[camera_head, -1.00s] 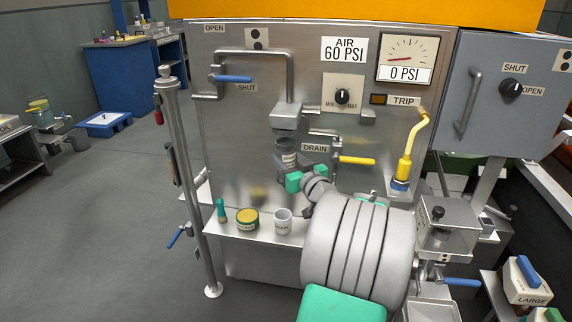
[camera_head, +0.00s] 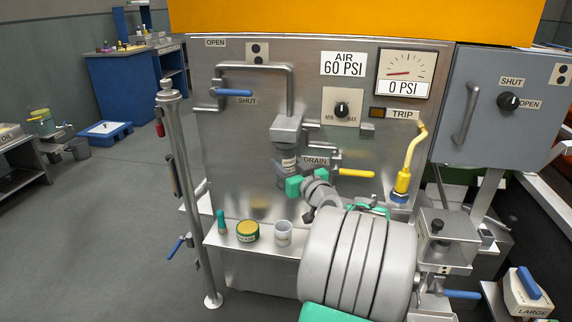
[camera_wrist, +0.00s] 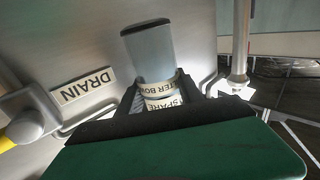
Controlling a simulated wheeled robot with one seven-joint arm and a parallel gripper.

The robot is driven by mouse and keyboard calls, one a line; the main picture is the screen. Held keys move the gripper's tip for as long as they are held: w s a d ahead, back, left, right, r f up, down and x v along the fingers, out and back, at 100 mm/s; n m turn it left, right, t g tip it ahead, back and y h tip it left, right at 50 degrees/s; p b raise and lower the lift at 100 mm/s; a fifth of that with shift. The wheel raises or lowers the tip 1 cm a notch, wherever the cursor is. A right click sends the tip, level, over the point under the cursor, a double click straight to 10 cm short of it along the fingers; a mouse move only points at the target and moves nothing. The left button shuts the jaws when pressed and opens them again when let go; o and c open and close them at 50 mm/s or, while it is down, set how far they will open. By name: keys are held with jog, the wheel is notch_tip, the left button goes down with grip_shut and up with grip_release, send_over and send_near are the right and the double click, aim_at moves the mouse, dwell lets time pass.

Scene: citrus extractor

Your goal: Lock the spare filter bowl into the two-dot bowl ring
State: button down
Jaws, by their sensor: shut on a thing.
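The spare filter bowl (camera_head: 289,164), a grey cup with a pale label, is held upright by my gripper (camera_head: 291,186) below the square metal head (camera_head: 287,129) at the end of the bent pipe. The bowl's top is right at the head's underside; I cannot tell whether it is seated. A two-dot plate (camera_head: 257,53) is on the panel above this pipe. In the wrist view the bowl (camera_wrist: 150,55) appears upside down, its label between the dark fingers of my gripper (camera_wrist: 160,105). The ring itself is hidden.
The DRAIN label (camera_head: 315,161) and yellow drain handle (camera_head: 356,173) are close right of the bowl. A blue-handled valve (camera_head: 232,93) is on the upper left pipe. A green-topped bottle (camera_head: 221,222), a tin (camera_head: 248,231) and a cup (camera_head: 283,233) stand on the shelf below.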

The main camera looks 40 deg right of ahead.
jog(key=shift+r+p, duration=0.45)
jog(key=shift+r, duration=0.55)
jog(key=shift+r+b, duration=0.1)
jog(key=shift+b, duration=0.2)
jog(key=c, duration=1.4)
grip_release()
grip_shut()
